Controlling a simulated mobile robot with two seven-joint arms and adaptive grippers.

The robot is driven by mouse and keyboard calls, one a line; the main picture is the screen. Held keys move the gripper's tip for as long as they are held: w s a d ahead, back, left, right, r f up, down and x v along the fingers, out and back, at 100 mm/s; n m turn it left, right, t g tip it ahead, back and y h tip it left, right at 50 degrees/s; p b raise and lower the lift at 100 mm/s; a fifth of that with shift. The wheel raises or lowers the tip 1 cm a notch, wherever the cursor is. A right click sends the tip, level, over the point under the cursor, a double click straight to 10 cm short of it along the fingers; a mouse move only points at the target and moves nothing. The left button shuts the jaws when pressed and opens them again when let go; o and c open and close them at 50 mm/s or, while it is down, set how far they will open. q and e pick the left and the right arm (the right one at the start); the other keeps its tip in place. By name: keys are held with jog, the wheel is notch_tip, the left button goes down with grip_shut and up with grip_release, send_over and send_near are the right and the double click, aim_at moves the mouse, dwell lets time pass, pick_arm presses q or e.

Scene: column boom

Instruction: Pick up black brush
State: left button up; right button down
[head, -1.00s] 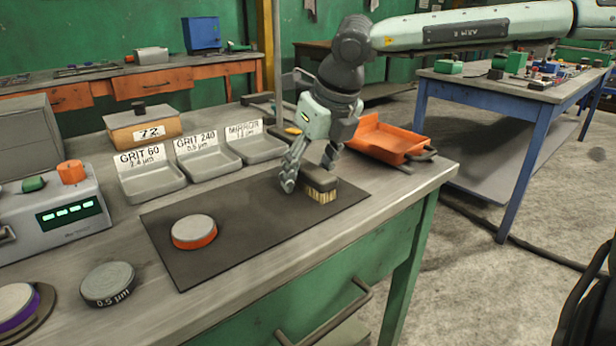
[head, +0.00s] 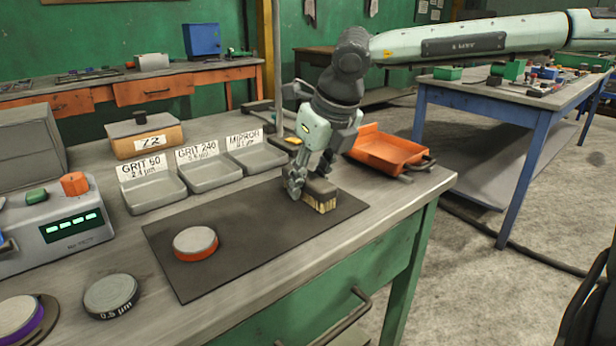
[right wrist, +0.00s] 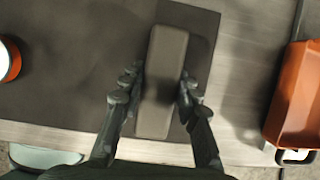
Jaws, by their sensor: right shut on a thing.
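The black brush (head: 320,198) has a dark block back and pale bristles facing down. It rests on or just above the dark mat (head: 250,232), near the mat's right end. My right gripper (head: 311,186) comes down over it from above. In the right wrist view the brush (right wrist: 163,80) shows as a long dark block between the two fingers of my right gripper (right wrist: 158,98), which are shut on its sides. The bristles are hidden in that view. My left gripper is not in view.
An orange dustpan-like tray (head: 388,150) stands just right of the brush. An orange-rimmed disc (head: 195,242) lies on the mat's left part. Grey grit trays (head: 205,172) line the back. A grey control box (head: 60,225) stands at the left.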

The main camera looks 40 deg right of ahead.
jog(key=r, duration=0.1)
jog(key=r+b, duration=0.1)
jog(key=r, duration=0.2)
jog(key=shift+a+r, duration=0.35)
jog(key=shift+a, duration=0.05)
pick_arm(q)
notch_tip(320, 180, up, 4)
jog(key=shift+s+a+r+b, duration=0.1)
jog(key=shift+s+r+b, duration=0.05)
jog(key=shift+b, duration=0.55)
pick_arm(e)
jog(key=a+r, duration=0.6)
jog(key=a, duration=0.5)
jog(key=shift+w+r, duration=0.25)
jog(key=shift+w, duration=0.2)
